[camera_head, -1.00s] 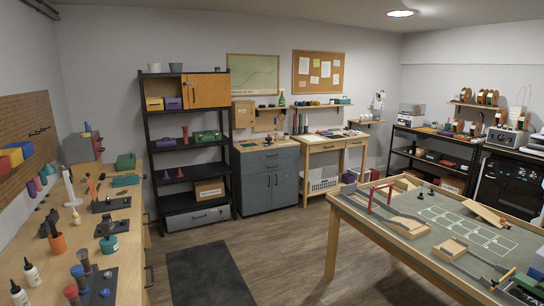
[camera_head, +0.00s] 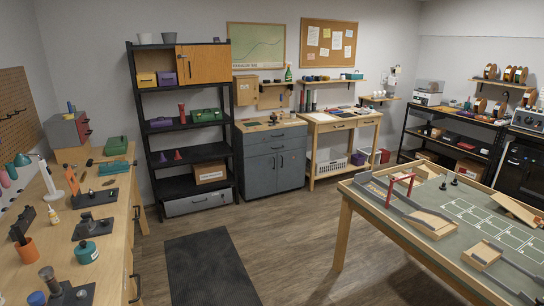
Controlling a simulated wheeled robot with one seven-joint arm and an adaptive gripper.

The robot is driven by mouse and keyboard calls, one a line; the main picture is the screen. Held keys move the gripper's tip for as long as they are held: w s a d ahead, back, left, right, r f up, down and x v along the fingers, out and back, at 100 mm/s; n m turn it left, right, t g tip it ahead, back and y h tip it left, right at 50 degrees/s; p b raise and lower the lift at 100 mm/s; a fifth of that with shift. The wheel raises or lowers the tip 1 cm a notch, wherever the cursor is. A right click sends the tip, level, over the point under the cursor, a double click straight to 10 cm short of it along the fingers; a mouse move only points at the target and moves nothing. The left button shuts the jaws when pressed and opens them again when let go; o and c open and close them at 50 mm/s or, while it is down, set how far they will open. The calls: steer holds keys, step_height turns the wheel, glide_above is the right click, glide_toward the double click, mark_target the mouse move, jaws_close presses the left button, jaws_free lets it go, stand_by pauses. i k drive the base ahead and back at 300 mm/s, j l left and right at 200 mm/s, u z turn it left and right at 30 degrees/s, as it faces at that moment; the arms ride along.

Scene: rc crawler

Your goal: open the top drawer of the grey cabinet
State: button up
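The grey cabinet (camera_head: 271,178) stands against the back wall, just right of the black shelf. It has a wooden top with small items on it. Its top drawer (camera_head: 258,139) is a wide grey front with a dark handle and looks shut. Another drawer front and doors with upright handles lie below it, and these look shut too. My gripper is not in view.
A black shelf (camera_head: 185,127) stands left of the cabinet and a wooden desk (camera_head: 342,123) right of it. Workbenches fill the left side, and a large wooden play table (camera_head: 345,203) stands at right. A dark mat (camera_head: 211,272) lies on the open floor between.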

mark_target(250, 138)
steer(key=i+u, duration=0.1)
steer(key=i, duration=4.4)
steer(key=i+u, duration=0.1)
steer(key=i, duration=0.55)
steer(key=i+l+u, duration=0.1)
steer(key=i, duration=0.55)
